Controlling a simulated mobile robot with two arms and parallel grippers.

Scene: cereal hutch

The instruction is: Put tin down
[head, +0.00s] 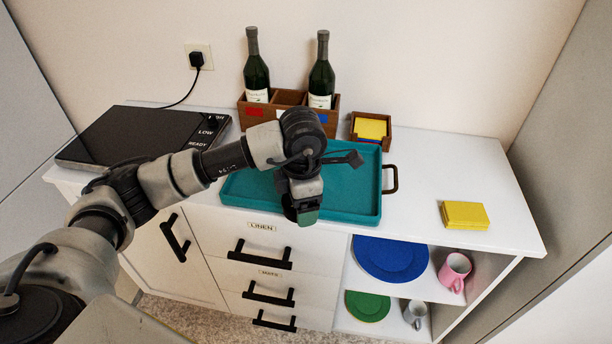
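My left gripper (304,212) points down over the front edge of the teal tray (352,212), near the middle of the counter's front. A small dark green patch shows at the gripper's lower end. I cannot tell whether it is a tin between the fingers, and the fingers themselves are mostly hidden. No other tin is clearly visible. My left arm comes in from the lower left and covers part of the tray. My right gripper is not in view.
Behind the tray stand a wooden crate (270,98) with two bottles and a napkin box (371,130). A black hob (140,138) is at left, yellow napkins (464,214) at right. Bare counter lies between tray and napkins. Shelves below hold plates and mugs.

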